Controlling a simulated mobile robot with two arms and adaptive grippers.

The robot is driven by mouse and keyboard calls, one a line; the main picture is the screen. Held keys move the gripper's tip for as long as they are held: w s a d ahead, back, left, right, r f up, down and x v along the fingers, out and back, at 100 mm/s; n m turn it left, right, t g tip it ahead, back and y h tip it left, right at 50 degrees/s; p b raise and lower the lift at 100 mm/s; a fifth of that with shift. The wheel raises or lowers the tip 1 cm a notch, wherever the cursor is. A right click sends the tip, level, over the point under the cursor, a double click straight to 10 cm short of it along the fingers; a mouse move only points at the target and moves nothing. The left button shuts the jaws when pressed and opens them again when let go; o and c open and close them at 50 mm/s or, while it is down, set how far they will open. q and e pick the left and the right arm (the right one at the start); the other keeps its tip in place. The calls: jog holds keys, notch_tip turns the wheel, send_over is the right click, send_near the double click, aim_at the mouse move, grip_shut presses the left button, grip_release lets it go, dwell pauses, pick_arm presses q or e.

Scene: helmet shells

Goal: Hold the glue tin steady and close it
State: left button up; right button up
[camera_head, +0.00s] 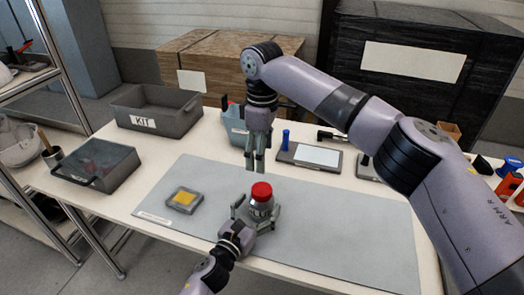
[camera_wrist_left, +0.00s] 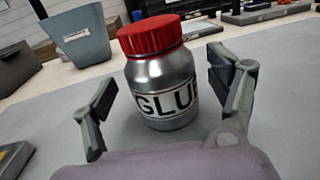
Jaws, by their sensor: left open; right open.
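The glue tin (camera_head: 262,207) is a silver, round-shouldered tin with a black-on-white GLUE label; it stands upright on the grey mat and also fills the middle of the left wrist view (camera_wrist_left: 160,85). A red lid (camera_head: 262,191) sits on its top, also seen in the left wrist view (camera_wrist_left: 150,35); I cannot tell how tight it is. My left gripper (camera_head: 257,213) is open, with one finger on either side of the tin and gaps showing in the left wrist view (camera_wrist_left: 165,100). My right gripper (camera_head: 255,168) is open and empty, pointing down behind the tin.
A square grey block with a yellow top (camera_head: 184,200) lies left of the tin on the mat (camera_head: 345,240). Behind are a KIT crate (camera_head: 160,122), a blue-grey bin (camera_head: 235,128), a blue cylinder (camera_head: 285,138) and a tablet-like panel (camera_head: 317,155). The mat's right part is clear.

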pick_arm(q)
jog(key=v, duration=1.1)
jog(key=shift+s, duration=0.1)
jog(key=shift+s+f, duration=0.1)
